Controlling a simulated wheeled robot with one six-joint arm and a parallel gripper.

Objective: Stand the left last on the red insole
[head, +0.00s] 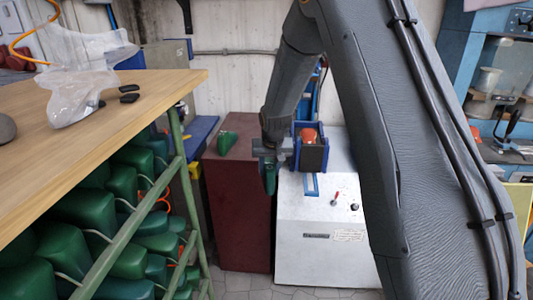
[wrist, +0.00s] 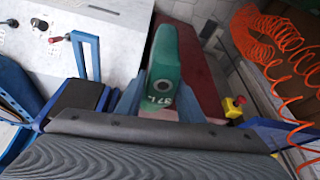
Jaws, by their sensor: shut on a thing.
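My gripper (head: 268,158) is shut on a green last (head: 270,180), which hangs upright below it in front of the dark red cabinet and the white machine. In the wrist view the held last (wrist: 163,65) stands between my two blue-grey fingers, with a dark hole and a mark that looks like "37L" on its near end. A second green last (head: 227,143) sits on top of the dark red cabinet. A red-orange piece (head: 308,135) shows in the blue fixture of the white machine; I cannot tell if it is the insole.
The dark red cabinet (head: 237,210) stands beside the white machine (head: 318,240), which has a blue fixture (head: 296,150) on top. A wooden bench (head: 150,100) over green lasts on a rack is at left. An orange coiled hose (wrist: 270,40) hangs at right.

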